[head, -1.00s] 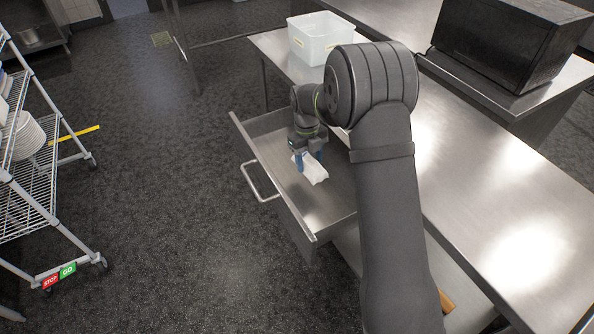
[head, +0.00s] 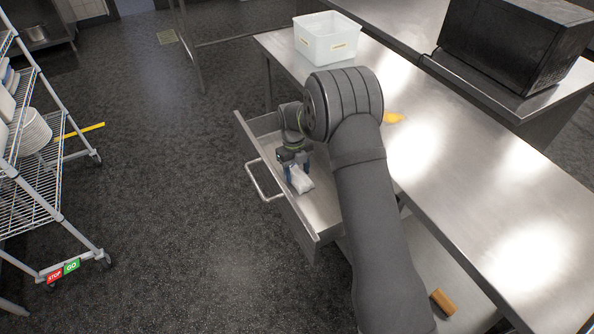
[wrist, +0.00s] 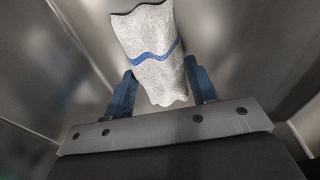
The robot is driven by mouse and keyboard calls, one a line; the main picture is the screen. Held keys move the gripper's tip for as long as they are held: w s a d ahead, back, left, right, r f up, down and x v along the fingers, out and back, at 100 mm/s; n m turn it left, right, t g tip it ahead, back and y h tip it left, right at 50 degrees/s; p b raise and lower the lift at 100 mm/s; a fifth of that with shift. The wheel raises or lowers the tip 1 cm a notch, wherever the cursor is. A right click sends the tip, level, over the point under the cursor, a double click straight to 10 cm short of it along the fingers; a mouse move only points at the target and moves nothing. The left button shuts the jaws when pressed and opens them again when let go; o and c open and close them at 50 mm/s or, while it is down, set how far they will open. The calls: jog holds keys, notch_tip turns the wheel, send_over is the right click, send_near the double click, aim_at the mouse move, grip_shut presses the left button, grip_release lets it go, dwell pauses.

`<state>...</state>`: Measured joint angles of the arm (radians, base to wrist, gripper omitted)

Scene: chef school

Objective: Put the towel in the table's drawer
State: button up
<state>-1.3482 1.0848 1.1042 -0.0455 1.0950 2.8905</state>
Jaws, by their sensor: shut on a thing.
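The towel is white with a blue stripe. It shows between my gripper's blue fingers in the wrist view (wrist: 150,60). In the head view the towel (head: 301,181) is a small white bundle inside the open drawer (head: 318,212) of the steel table. My gripper (head: 298,173) points down into the drawer and is shut on the towel; in the wrist view its fingers (wrist: 160,92) stand on either side of the cloth. I cannot tell whether the towel touches the drawer floor. Part of the drawer is hidden behind my arm.
A white bin (head: 328,38) stands on the table's (head: 440,150) far end. A yellow thing (head: 393,118) lies on the tabletop beside my arm. A brown block (head: 443,302) is on the lower shelf. A wire rack (head: 35,180) with plates stands left. The floor between is clear.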

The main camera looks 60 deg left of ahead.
aim_at(298, 172)
jog(key=o, duration=1)
jog(key=shift+f, duration=0.15)
jog(key=r, duration=0.4)
jog(key=a+r, duration=0.1)
jog(key=r, duration=0.7)
jog(key=shift+a+r, duration=0.1)
jog(key=shift+a, duration=0.3)
jog(key=f, duration=0.4)
jog(key=d+f, duration=0.1)
jog(key=f, duration=0.3)
jog(key=d+f, duration=0.1)
jog(key=f, duration=0.3)
jog(key=shift+f, duration=0.15)
notch_tip(298, 172, up, 3)
jog(key=shift+a+f, duration=0.1)
jog(key=shift+r, duration=0.75)
